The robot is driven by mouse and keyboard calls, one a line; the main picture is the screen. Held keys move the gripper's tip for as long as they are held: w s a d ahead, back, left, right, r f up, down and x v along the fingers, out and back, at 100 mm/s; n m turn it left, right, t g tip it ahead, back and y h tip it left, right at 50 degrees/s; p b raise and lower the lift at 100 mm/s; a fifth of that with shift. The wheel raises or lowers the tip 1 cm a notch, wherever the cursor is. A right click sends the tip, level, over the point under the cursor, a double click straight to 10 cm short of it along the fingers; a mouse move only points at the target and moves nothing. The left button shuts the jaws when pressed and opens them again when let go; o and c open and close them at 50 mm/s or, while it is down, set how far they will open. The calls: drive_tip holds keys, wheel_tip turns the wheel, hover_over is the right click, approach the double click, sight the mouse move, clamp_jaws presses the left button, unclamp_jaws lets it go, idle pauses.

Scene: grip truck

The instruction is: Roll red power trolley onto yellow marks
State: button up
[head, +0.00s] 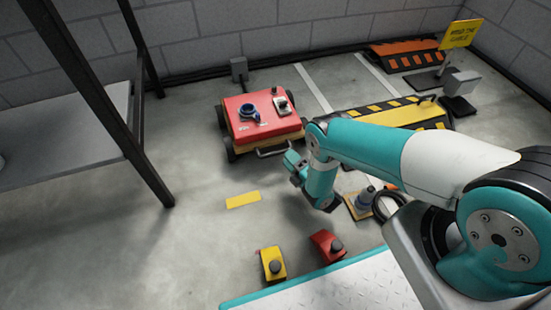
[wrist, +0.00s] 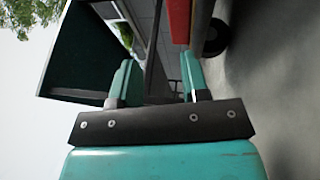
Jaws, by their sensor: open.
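The red power trolley (head: 246,104) stands on the floor near the back wall, with a red top, yellow lower edge, dark wheels and a pale bar handle (head: 277,151) at its front. A blue coil and a small grey device lie on top. A yellow mark (head: 243,200) lies on bare floor in front of the trolley; no other floor mark is clear. My gripper (head: 291,160) is near the trolley's front right, by the handle. In the wrist view my gripper (wrist: 157,80) is open, with the trolley's red side (wrist: 180,20) and a wheel (wrist: 216,38) beyond; I see nothing held.
A grey shelf (head: 60,140) with dark posts stands at left. A yellow-black striped ramp (head: 390,113), an orange-black one (head: 405,52) and a yellow sign (head: 461,33) are at right. Yellow (head: 273,263) and red (head: 327,245) boxes sit in front. Floor around the mark is clear.

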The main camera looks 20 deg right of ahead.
sight(276, 152)
wheel_tip(276, 152, down, 5)
drive_tip(key=b, duration=0.2)
drive_tip(key=shift+b, duration=0.35)
drive_tip(key=b+x, duration=0.4)
drive_tip(key=x, duration=0.2)
drive_tip(key=shift+w+a, duration=0.1)
drive_tip(key=shift+w, duration=0.25)
drive_tip(key=shift+w+a+r, duration=0.2)
drive_tip(key=shift+w+r, duration=0.05)
drive_tip(key=shift+w, duration=0.1)
drive_tip(key=shift+c, duration=0.2)
clamp_jaws()
